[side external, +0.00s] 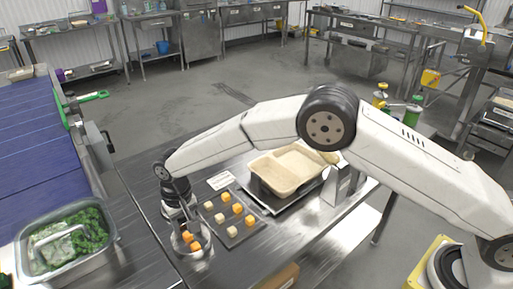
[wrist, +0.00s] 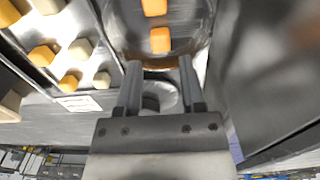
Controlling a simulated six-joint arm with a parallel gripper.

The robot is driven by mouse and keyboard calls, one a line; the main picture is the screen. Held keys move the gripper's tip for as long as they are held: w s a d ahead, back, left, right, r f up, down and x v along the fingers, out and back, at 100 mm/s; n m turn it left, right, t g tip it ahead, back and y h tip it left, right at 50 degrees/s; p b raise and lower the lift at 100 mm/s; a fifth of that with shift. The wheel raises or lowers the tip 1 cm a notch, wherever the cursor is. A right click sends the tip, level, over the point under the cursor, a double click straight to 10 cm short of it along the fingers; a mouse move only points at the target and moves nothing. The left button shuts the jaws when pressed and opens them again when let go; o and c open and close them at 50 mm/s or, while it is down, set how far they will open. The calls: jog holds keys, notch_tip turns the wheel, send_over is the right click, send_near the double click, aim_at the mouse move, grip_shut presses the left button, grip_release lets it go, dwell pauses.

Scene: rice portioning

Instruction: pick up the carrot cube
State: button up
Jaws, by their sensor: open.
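Two orange carrot cubes lie in a round metal bowl (side external: 193,256) at the table's near left. In the side view one cube (side external: 187,237) is just behind the other (side external: 195,246). In the wrist view one cube (wrist: 160,39) lies just beyond my fingertips and the other (wrist: 154,7) is at the top edge, inside the bowl (wrist: 118,28). My gripper (side external: 186,222) points down at the bowl. In the wrist view my gripper (wrist: 159,68) is open, its two fingers apart with no cube between them. Whether the fingertips are inside the bowl is unclear.
A dark tray (side external: 247,236) beside the bowl holds several yellow-orange and pale cubes. Behind it stands a beige divided container (side external: 285,187). A white label card (side external: 220,180) lies near the tray. A metal pan of greens (side external: 35,266) stands at left by a blue conveyor (side external: 38,150).

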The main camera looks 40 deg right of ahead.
aim_at(187, 234)
jog(key=shift+f, duration=2.2)
grip_shut()
